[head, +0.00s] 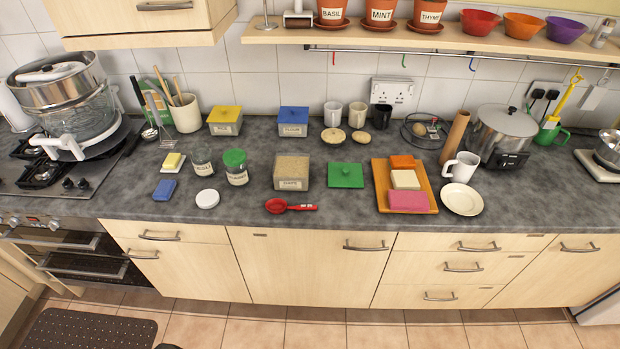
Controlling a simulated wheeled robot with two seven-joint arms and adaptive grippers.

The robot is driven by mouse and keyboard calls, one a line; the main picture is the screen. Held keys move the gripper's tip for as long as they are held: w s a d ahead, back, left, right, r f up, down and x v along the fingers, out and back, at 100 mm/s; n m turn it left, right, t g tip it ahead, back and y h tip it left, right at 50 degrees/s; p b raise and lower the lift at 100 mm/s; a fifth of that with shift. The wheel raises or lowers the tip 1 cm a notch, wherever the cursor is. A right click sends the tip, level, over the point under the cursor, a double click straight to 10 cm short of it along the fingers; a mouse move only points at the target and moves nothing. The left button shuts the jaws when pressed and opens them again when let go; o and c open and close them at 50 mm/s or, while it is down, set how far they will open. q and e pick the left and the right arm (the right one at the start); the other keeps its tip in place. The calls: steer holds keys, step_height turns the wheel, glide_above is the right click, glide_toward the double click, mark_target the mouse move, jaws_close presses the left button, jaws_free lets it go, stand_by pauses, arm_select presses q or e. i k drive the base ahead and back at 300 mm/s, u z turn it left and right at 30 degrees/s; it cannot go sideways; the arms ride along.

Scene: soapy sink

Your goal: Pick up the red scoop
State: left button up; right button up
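The red scoop (277,205) lies flat on the grey worktop near its front edge. Its round bowl is at the left and its handle points right, with small pale marks on it. It is in front of the clear container (291,173) of grainy stuff, and nothing visibly covers it. Neither my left gripper nor my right gripper shows in the head view.
A white-lidded item (207,198) lies left of the scoop, and a green square lid (345,175) lies behind it to the right. An orange tray (382,190) with colored blocks stands further right. The worktop (340,208) between scoop and tray is clear.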

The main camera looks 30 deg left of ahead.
mark_target(274, 205)
steer(key=i, duration=0.35)
steer(key=u, duration=0.8)
